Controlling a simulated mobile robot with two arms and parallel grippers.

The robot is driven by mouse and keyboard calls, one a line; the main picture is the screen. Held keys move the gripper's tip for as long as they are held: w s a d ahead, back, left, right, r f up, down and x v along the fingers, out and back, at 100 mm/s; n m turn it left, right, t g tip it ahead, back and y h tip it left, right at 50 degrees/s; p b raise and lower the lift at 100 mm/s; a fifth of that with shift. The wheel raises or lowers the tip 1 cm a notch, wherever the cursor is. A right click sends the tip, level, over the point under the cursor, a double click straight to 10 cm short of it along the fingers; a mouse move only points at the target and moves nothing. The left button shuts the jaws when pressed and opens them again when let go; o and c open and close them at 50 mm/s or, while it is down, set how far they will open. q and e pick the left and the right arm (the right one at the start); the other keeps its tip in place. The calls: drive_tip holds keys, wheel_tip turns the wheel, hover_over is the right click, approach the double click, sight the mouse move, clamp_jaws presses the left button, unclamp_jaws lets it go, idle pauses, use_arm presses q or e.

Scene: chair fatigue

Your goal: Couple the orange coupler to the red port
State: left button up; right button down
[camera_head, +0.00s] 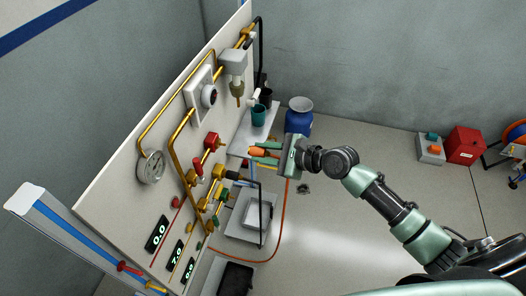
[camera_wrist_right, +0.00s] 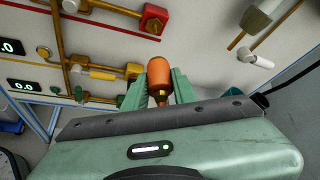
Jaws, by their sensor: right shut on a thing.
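The orange coupler (camera_wrist_right: 159,72) is held between the two green fingers of my right gripper (camera_wrist_right: 160,88) in the right wrist view. A red block (camera_head: 211,140), which looks like the red port, is on the panel to the left of the gripper. It also shows in the right wrist view (camera_wrist_right: 153,18), above the coupler. The coupler is apart from it. My left gripper is not in view.
The upright panel (camera_head: 120,168) carries yellow pipes, a round gauge (camera_head: 151,166), valves and digital displays. An orange hose (camera_head: 286,205) hangs below my right gripper. A shelf with a teal cup (camera_head: 258,115) and a blue container (camera_head: 299,117) stand behind the gripper.

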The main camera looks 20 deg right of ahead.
sight(249, 149)
drive_tip(key=shift+a+r+p, duration=0.1)
drive_tip(key=shift+r+p, duration=0.05)
drive_tip(key=shift+p, duration=0.5)
drive_tip(key=shift+w+a+p, duration=0.55)
drive_tip(key=shift+w+a, duration=0.25)
drive_tip(key=shift+a, duration=0.35)
drive_tip(key=shift+w+a+p, duration=0.5)
drive_tip(key=shift+w+a, duration=0.3)
drive_tip(key=shift+a, duration=0.35)
drive_tip(key=shift+p, duration=0.95)
drive_tip(key=shift+w+a, duration=0.15)
drive_tip(key=shift+a, duration=0.1)
drive_tip(key=shift+w+a, duration=0.2)
drive_tip(key=shift+a, duration=0.1)
drive_tip(key=shift+w+a+p, duration=0.45)
drive_tip(key=shift+a+p, duration=0.05)
drive_tip(key=shift+a, duration=0.15)
